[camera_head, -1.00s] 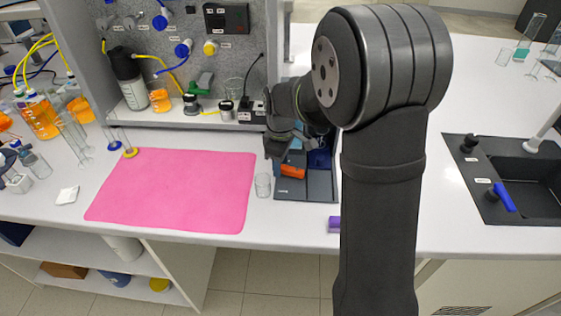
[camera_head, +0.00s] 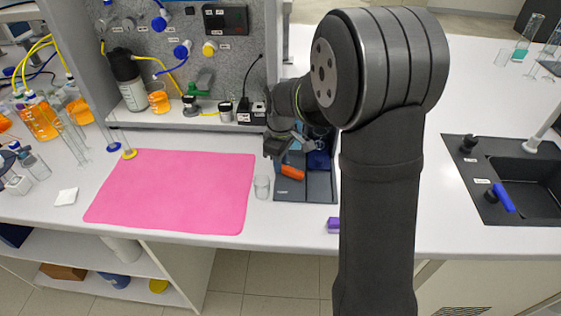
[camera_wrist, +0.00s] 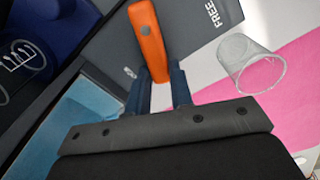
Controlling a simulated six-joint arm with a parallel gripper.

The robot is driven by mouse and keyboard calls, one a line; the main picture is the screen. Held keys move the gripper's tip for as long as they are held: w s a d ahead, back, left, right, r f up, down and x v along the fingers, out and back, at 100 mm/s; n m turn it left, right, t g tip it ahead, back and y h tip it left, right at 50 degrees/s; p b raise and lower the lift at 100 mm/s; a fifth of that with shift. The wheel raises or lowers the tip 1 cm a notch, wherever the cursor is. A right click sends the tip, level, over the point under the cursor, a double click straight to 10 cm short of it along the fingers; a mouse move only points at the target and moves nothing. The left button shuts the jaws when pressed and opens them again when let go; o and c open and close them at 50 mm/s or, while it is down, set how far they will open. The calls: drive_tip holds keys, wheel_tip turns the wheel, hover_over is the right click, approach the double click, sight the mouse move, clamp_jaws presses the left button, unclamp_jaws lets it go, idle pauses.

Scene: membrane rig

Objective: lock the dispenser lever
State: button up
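The dispenser (camera_head: 318,188) is a dark grey unit with a blue part, on the white bench right of the pink mat. Its orange lever (camera_head: 291,172) shows clearly in the head view. In the wrist view the lever (camera_wrist: 148,40) points down toward my gripper, beside the printed word FREE. My gripper (camera_head: 276,147) is just above and behind the lever in the head view. In the wrist view my gripper (camera_wrist: 161,72) has its two dark fingers apart, with the lever's near end between or just beyond the tips. I cannot tell whether they touch it.
A small clear beaker (camera_head: 261,187) stands close left of the dispenser; it also shows in the wrist view (camera_wrist: 250,63). The pink mat (camera_head: 172,190) is bare. A pegboard rig (camera_head: 150,45) stands behind.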

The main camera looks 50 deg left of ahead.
drive_tip(key=o, duration=0.4)
drive_tip(key=shift+r, duration=0.1)
wheel_tip(320, 180, up, 17)
drive_tip(key=shift+r, duration=0.15)
drive_tip(key=shift+d, duration=0.1)
